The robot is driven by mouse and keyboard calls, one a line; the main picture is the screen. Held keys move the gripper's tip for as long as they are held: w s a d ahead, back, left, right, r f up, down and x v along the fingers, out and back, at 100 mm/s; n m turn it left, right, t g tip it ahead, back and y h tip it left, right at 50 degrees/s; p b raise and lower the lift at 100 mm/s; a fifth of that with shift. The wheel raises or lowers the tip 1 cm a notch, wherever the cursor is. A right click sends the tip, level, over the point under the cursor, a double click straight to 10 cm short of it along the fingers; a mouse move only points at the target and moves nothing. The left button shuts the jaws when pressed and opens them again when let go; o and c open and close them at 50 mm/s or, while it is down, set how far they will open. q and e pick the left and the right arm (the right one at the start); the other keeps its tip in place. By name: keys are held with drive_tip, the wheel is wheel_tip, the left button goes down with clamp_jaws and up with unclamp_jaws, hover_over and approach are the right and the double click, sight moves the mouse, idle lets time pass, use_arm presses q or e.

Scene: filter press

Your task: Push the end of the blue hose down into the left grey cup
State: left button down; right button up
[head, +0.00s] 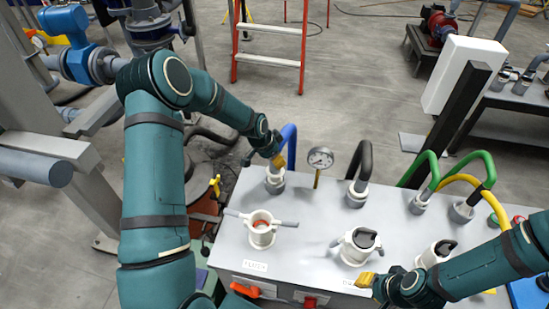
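The blue hose (291,146) arches at the back left of the light grey bench top, and its lower part enters a pale fitting (275,182). A pale grey cup (262,236) with two side levers stands in front of it, at left; its open mouth shows orange-red inside. My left gripper (276,159) is beside the blue hose, its yellow fingertip just above the pale fitting. The hose's free end is not clear, and whether the fingers hold the hose is hidden. My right gripper (368,281) is low at the bench front, below the middle cup, its finger gap unclear.
The middle cup (349,253) has a black insert, and another cup (432,256) stands at right. A gauge (320,158), a black hose (364,158), green hoses (429,161) and a yellow hose (466,180) rise behind. Bare bench top lies between the left and middle cups.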

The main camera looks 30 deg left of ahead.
use_arm(q)
drive_tip(key=shift+f+b, duration=1.15)
drive_tip(key=shift+f, duration=0.35)
drive_tip(key=c, duration=0.5)
unclamp_jaws()
